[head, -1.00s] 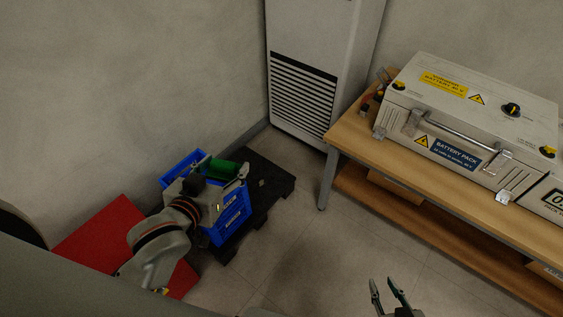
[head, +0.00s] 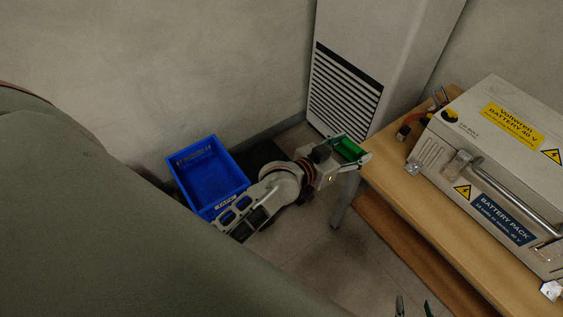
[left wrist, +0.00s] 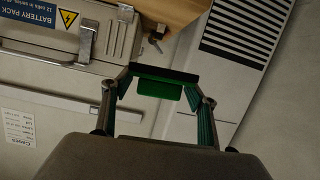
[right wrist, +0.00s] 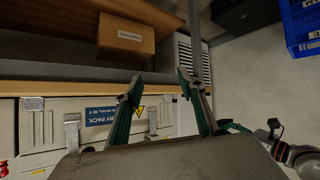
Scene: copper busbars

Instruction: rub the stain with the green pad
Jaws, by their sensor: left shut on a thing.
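My left gripper (head: 350,152) is shut on the green pad (head: 346,147), between the blue crate and the wooden bench. In the left wrist view the pad (left wrist: 159,89) sits between the two fingertips, with a black strip along one edge. It is held in the air. My right gripper (right wrist: 157,88) is open, with its fingers apart and nothing between them; only its fingertips (head: 413,306) show at the bottom of the head view.
The blue crate (head: 207,178) stands on the floor by the wall. The wooden bench (head: 405,180) at the right carries the battery pack (head: 490,165). A grey cabinet with a vent (head: 345,88) stands behind. The floor between crate and bench is partly free.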

